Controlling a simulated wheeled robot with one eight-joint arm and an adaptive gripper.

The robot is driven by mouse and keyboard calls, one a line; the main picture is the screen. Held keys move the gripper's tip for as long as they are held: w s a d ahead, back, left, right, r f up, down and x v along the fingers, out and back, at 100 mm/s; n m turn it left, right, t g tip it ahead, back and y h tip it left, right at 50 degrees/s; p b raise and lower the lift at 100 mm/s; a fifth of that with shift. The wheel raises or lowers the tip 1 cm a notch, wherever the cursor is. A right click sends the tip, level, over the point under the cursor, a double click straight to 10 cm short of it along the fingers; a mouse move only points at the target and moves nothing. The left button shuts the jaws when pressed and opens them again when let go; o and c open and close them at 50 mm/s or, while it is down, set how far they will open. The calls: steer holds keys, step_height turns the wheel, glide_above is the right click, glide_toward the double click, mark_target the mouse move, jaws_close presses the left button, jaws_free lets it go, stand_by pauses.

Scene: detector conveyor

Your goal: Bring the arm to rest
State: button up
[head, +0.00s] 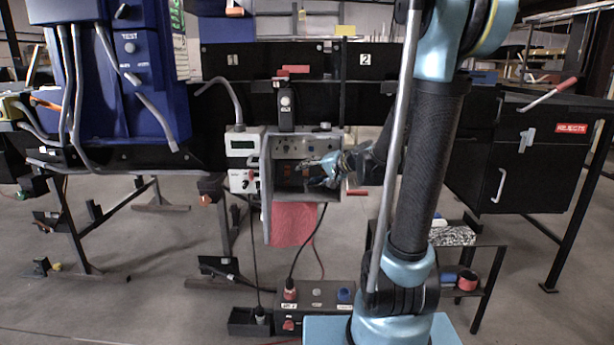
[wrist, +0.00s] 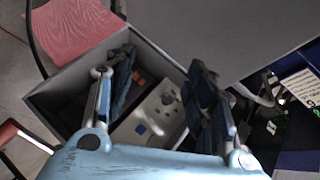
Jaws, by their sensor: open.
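My gripper (head: 326,170) is in front of an open grey box (head: 267,190) on the conveyor frame in the head view. My arm rises on the right side and reaches back to it. In the wrist view my gripper (wrist: 158,78) has its two fingers spread apart, with nothing held between them. The fingers point into the grey box (wrist: 62,92). A white panel with round openings (wrist: 150,122) shows between and behind them. I cannot tell whether a fingertip touches the box.
A white control unit (head: 243,150) stands directly left of the box. A red cloth (head: 292,222) hangs below it, also in the wrist view (wrist: 75,28). A blue machine (head: 135,60) is at left, a black rejects bin (head: 525,165) at right. Cables hang to a floor box (head: 315,295).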

steer(key=s+d+f+n+g+h, duration=0.1)
steer(key=s+d+f+g+h, duration=0.1)
steer(key=s+d, duration=0.4)
steer(key=s+d+f+n+g+h, duration=0.1)
steer(key=s+d+f+h, duration=0.3)
steer(key=s, duration=0.9)
steer(key=s+d+f+n+g+h, duration=0.1)
steer(key=s+d+f+g+h, duration=0.2)
steer(key=s+d, duration=0.5)
step_height(320, 180, down, 3)
steer(key=s+h, duration=0.1)
steer(key=s, duration=0.1)
steer(key=shift+s+r+n, duration=0.15)
steer(key=shift+s+n, duration=0.15)
steer(key=shift+n, duration=0.1)
steer(key=shift+c, duration=0.6)
